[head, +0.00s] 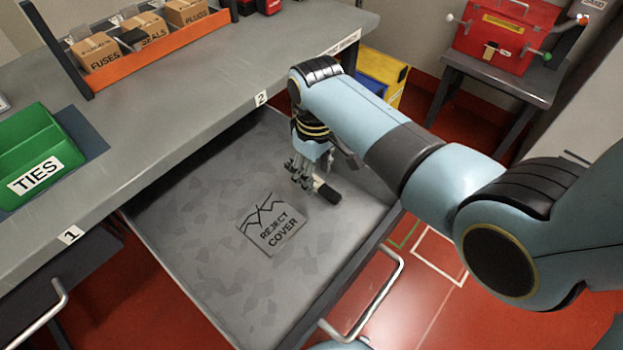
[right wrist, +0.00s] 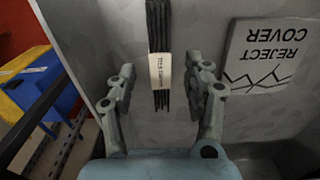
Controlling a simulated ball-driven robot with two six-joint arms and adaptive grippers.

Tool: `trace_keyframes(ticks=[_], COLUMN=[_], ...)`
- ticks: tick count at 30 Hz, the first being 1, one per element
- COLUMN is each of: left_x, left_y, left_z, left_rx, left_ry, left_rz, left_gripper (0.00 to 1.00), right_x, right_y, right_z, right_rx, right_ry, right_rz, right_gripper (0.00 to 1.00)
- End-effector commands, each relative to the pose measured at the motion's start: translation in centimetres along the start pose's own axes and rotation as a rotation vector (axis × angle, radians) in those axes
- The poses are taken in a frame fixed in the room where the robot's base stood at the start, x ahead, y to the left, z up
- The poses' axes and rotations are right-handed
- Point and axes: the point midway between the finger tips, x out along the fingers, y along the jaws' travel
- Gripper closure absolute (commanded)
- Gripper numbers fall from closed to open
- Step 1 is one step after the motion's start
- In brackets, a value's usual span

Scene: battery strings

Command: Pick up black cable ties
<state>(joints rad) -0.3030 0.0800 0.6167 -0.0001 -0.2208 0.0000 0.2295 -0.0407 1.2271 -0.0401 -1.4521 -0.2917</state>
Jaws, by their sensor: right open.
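The black cable ties (right wrist: 158,28) are a narrow bundle with a white printed label, lying on the grey drawer floor in the right wrist view. In the head view the bundle (head: 328,191) shows as a short dark piece just right of the fingers, partly hidden. My right gripper (head: 305,180) is over the drawer, pointing down. In the right wrist view its open fingers (right wrist: 160,78) stand on either side of the bundle, apart from it. I cannot tell how high they are above the drawer floor. My left gripper is not in view.
The open drawer (head: 180,215) also holds a flat "REJECT COVER" plate (head: 271,228) left of the gripper. The workbench (head: 160,115) edge runs behind it, with a green TIES bin (head: 38,150) and an orange rack (head: 150,48). A drawer handle (head: 380,295) is in front.

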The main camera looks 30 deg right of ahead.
Motion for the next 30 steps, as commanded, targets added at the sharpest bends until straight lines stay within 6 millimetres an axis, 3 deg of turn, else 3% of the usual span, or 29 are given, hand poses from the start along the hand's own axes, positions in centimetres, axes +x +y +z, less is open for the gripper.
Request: trace_keyframes(ticks=[4, 11, 23, 30], left_x=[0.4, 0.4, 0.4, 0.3], left_y=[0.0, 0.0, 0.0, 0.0], left_z=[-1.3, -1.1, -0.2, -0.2], left_rx=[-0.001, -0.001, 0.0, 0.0], left_ry=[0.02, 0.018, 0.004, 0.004], left_rz=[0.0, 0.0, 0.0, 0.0], left_gripper=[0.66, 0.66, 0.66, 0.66], right_x=[1.7, 1.8, 1.8, 1.7], right_y=[-0.1, 0.0, -0.1, -0.1], right_z=[0.0, 0.0, 0.0, 0.0], right_rx=[0.0, 0.0, 0.0, 0.0], right_ry=[-0.001, 0.001, 0.0, 0.001], right_rz=[-0.001, 0.0, 0.0, 0.0], right_gripper=[0.49, 0.49, 0.99, 1.0])
